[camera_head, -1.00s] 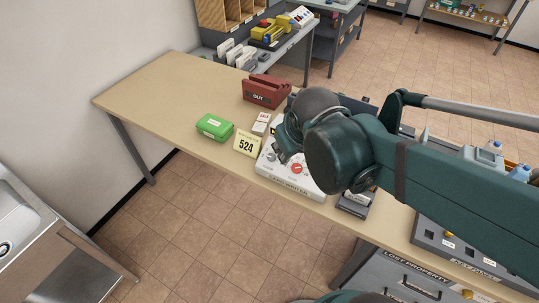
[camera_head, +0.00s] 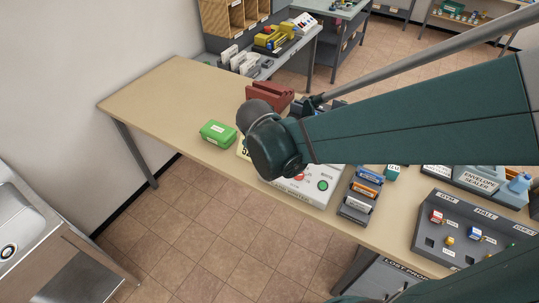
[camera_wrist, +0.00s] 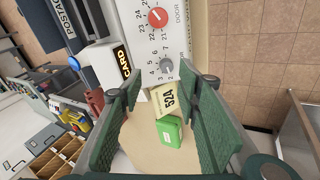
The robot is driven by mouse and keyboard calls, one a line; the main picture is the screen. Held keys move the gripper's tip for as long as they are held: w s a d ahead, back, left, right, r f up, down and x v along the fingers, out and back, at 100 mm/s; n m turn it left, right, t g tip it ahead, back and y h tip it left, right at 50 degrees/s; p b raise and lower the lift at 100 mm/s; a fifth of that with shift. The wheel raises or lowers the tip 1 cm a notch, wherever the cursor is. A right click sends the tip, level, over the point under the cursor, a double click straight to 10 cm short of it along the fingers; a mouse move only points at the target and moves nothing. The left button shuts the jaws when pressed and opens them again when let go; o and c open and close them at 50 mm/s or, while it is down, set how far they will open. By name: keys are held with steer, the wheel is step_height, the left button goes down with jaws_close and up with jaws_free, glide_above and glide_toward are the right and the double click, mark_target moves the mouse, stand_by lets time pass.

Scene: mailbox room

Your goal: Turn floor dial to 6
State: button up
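The white card writer panel (camera_head: 318,195) sits at the table's front edge in the head view, with my arm's end covering its left part. In the wrist view the panel (camera_wrist: 138,45) shows a grey dial (camera_wrist: 166,66) with small numbers around it, including 3 to 6; its pointer setting is too small to read surely. A red dial (camera_wrist: 158,17) with numbers in the twenties sits above it. My gripper (camera_wrist: 161,88) is open and empty, its green fingers apart on either side of the grey dial, not visibly touching it. My fingers are hidden in the head view.
A yellow 524 card (camera_wrist: 168,97) and a green box (camera_wrist: 169,131) lie beside the panel. A dark red OUT tray (camera_head: 268,92) is behind it. The table's left end is clear.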

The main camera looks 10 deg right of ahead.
steer(key=shift+w+a+f+n+h+p, duration=0.1)
steer(key=shift+w+a+f+n+h, duration=0.1)
steer(key=shift+w+a+f+n, duration=0.4)
steer(key=shift+w+a+f+n+h+p, duration=0.1)
steer(key=shift+w+a+f+h+p, duration=0.2)
steer(key=shift+f, duration=0.6)
steer(key=shift+w+a+f+n+h+b, duration=0.1)
steer(key=shift+w+a+f+n, duration=0.2)
steer(key=shift+w+f, duration=0.35)
steer(key=shift+s+f, duration=0.1)
steer(key=shift+f, duration=0.1)
steer(key=shift+b+x, duration=0.4)
steer(key=shift+x, duration=3.4)
steer(key=c, duration=0.9)
